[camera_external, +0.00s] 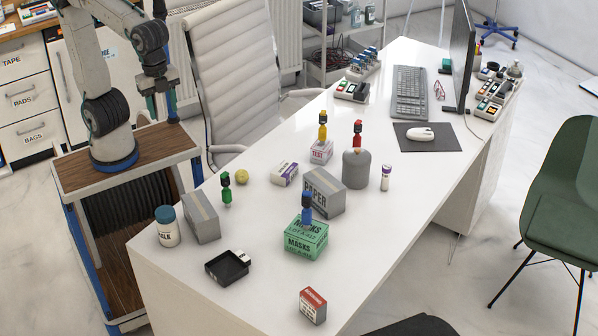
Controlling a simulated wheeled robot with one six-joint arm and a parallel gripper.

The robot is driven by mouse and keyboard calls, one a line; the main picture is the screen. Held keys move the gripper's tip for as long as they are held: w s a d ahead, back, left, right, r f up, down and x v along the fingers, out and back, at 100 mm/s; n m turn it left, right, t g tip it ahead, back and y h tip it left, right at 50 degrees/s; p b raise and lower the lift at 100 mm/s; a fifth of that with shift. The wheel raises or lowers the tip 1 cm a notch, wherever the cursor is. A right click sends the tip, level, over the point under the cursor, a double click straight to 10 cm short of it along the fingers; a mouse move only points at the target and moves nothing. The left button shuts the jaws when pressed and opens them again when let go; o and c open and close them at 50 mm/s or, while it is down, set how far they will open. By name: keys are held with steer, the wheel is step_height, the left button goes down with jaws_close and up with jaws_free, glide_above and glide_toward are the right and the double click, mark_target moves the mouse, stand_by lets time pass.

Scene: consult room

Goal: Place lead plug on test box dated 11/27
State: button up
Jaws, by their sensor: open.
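A pink-and-white box labelled TEST (321,152) stands mid-desk; no date is readable on it. A yellow lead plug with a black end (323,130) stands upright on top of it. A red plug (357,138) is on a grey cylinder (356,172). A blue plug (306,212) is on a green MASKS box (305,241). A green plug (226,193) stands on the bare desk. A white-and-purple box (285,173) lies nearby; its print is unreadable. My gripper (162,105) is open and empty, left of the desk and apart from all the plugs.
A grey PAPER box (323,193), another grey box (201,217), a white jar (167,226), a yellow ball (242,176) and a small bottle (385,177) crowd the desk. A black tray (222,270) and red box (313,305) are in front. A chair (231,50) stands behind.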

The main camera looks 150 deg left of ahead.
steer(key=s+d+f, duration=0.3)
steer(key=s+d, duration=0.2)
steer(key=s, duration=0.1)
steer(key=s+d+f, duration=0.4)
steer(key=s+d, duration=0.2)
steer(key=s, duration=0.1)
steer(key=shift+s, duration=0.2)
